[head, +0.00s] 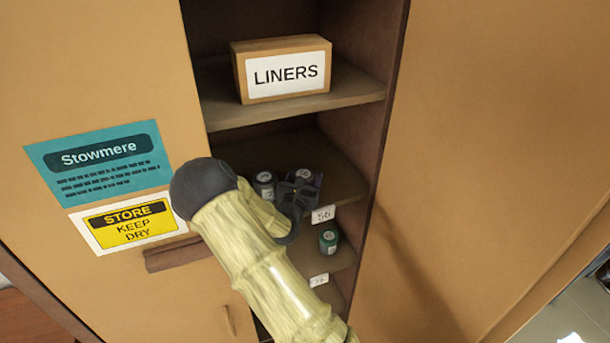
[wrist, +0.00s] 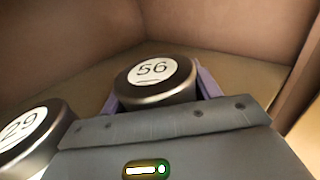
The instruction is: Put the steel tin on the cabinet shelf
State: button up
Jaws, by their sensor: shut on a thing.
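The steel tin (wrist: 152,97), with a dark rim and a white lid label reading 56, is between the purple fingers of my gripper (wrist: 158,86) in the wrist view. My gripper (head: 303,180) is shut on it, inside the open cabinet at the middle shelf (head: 340,178). The tin's lid (head: 303,173) just shows past the gripper in the head view. The tin looks upright. Its base is hidden, so I cannot tell whether it touches the shelf.
A tin labelled 29 (wrist: 28,138) stands close left of my gripper, also in the head view (head: 264,186). A green tin (head: 329,242) stands one shelf lower. A shelf tag reads 56 (head: 323,214). A LINERS box (head: 283,70) sits on the shelf above.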

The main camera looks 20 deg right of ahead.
jog(key=shift+s+d, duration=0.25)
jog(key=shift+a+f, duration=0.15)
jog(key=shift+a, duration=0.1)
jog(key=o, duration=0.9)
jog(key=shift+a, duration=0.1)
jog(key=shift+o, duration=1.1)
